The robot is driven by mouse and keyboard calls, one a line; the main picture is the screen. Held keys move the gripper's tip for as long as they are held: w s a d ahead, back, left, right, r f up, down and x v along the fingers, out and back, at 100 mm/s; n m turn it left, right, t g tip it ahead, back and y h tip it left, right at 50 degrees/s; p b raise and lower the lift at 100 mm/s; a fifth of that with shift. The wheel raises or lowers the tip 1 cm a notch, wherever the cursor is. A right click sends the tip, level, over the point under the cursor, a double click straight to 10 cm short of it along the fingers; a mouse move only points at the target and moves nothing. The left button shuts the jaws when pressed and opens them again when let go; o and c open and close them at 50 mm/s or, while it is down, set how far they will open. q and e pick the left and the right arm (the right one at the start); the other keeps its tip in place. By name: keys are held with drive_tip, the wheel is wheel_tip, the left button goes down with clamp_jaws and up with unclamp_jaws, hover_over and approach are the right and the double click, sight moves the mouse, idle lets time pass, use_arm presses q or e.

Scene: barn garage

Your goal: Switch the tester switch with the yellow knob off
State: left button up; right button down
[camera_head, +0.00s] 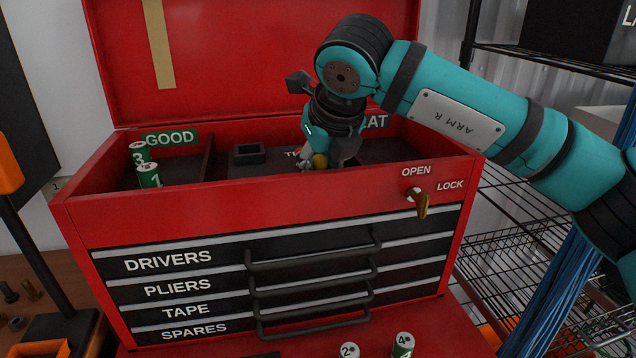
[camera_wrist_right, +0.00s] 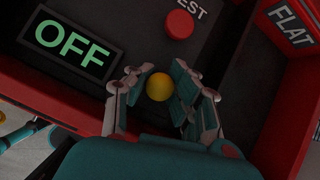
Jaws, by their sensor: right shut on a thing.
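The yellow knob (camera_head: 320,161) of the tester switch sits low in the open top of the red toolbox, partly hidden by my right gripper (camera_head: 326,158). In the right wrist view the yellow knob (camera_wrist_right: 158,86) is between the two fingers of my right gripper (camera_wrist_right: 157,84), which is shut on it. The switch lever under the knob is hidden. A dark sign (camera_wrist_right: 73,45) beside the gripper reads OFF in bright green letters.
A round red button (camera_wrist_right: 179,24) is beside the knob. The GOOD compartment (camera_head: 188,165) at left holds two green batteries; a FLAT label (camera_wrist_right: 292,24) marks the right. A brass key (camera_head: 420,200) sticks out of the toolbox front. Two batteries (camera_head: 402,345) stand in front.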

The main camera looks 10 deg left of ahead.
use_arm(q)
drive_tip(key=shift+f, duration=0.25)
use_arm(e)
drive_tip(key=shift+w+r, duration=0.1)
drive_tip(key=shift+r, duration=0.25)
drive_tip(key=c, duration=1.1)
unclamp_jaws()
drive_tip(key=shift+s+d+f, duration=0.1)
drive_tip(key=shift+s, duration=0.1)
drive_tip(key=shift+o, duration=0.2)
drive_tip(key=shift+f, duration=0.1)
drive_tip(key=v, duration=1.2)
drive_tip(key=shift+f, duration=0.1)
